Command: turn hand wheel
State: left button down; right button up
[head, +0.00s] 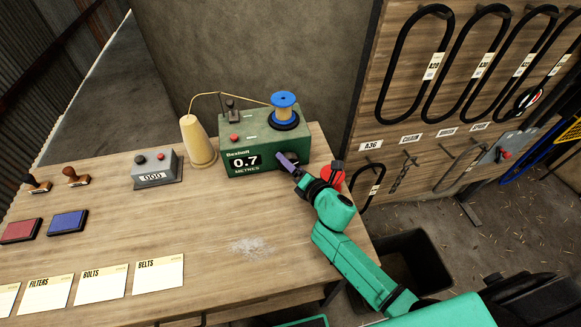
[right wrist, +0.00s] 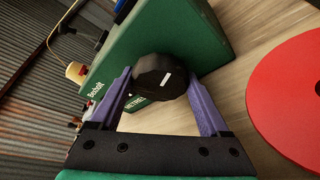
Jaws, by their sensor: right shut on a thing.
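A green machine (head: 262,140) marked "Bexholt" stands at the back right of the wooden bench and reads 0.7 METRES. A black knob with a white mark (right wrist: 160,77) is on its front face. My right gripper (head: 284,158) reaches this face from the lower right. In the right wrist view its purple fingers (right wrist: 163,90) are on either side of the knob, shut on it. In the head view the gripper hides the knob. A round red part (head: 331,176) is to the right of the gripper; it shows as a red disc (right wrist: 290,88) in the wrist view. My left gripper is not in view.
A blue spool (head: 284,103) tops the machine; thread runs from a yellow cone (head: 197,142). A dark bin (head: 415,262) stands right of the bench. Belts hang on a wooden board (head: 400,90).

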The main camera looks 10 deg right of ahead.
jog(key=m+b, duration=0.1)
jog(key=m+t+y+b, duration=0.1)
jog(key=m+b, duration=0.1)
jog(key=shift+d+f, duration=0.1)
jog(key=shift+f, duration=0.15)
jog(key=shift+m+t+y+b, duration=0.3)
jog(key=shift+m+y+b, duration=0.1)
jog(key=shift+m+b, duration=0.25)
jog(key=shift+r, duration=0.1)
jog(key=o, duration=1.2)
jog(key=shift+s, duration=0.1)
